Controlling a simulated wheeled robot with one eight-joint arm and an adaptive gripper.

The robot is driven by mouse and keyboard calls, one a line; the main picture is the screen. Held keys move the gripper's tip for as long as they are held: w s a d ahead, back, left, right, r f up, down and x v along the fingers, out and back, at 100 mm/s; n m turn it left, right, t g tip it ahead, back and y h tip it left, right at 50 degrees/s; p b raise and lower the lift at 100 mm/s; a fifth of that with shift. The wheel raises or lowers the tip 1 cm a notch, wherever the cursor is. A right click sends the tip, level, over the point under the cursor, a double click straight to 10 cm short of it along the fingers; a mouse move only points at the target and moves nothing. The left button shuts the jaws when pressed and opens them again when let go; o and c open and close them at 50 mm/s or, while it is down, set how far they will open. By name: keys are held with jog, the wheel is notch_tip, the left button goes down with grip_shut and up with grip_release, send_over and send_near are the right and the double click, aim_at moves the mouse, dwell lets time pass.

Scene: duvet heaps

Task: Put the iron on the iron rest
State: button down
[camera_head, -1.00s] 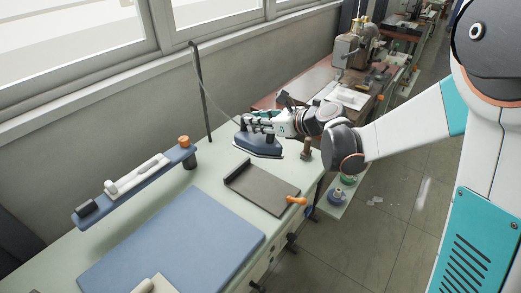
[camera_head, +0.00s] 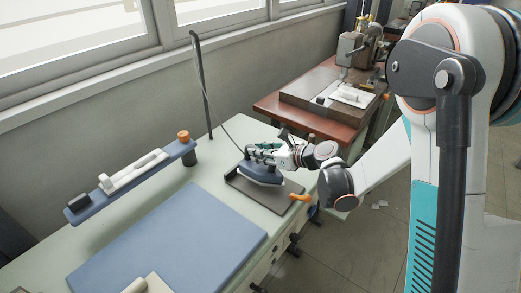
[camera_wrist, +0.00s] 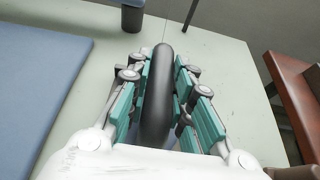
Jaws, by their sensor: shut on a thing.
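The dark blue iron (camera_head: 262,173) has a pale soleplate edge and a cord rising to a thin pole. In the head view it is over the flat grey-brown iron rest (camera_head: 237,193), inside its outline; I cannot tell whether it touches the plate. My gripper (camera_head: 256,152) is shut on the iron's handle from the right. In the wrist view the dark handle (camera_wrist: 157,95) lies between the teal fingers of my gripper (camera_wrist: 160,88). The iron hides much of the rest, and the iron's body is mostly hidden in the wrist view.
A blue pressing pad (camera_head: 165,245) covers the table's front left. A raised narrow blue board (camera_head: 130,183) holds white and dark items. The thin black pole (camera_head: 201,85) stands behind the iron. An orange knob (camera_head: 300,198) is at the rest's right. A brown sewing table (camera_head: 290,107) stands beyond.

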aim_at(260, 165)
notch_tip(260, 165, down, 4)
jog(key=shift+w+r+b, duration=0.1)
jog(key=shift+r+b, duration=0.05)
jog(key=shift+b, duration=0.55)
jog(key=c, duration=1.4)
grip_release()
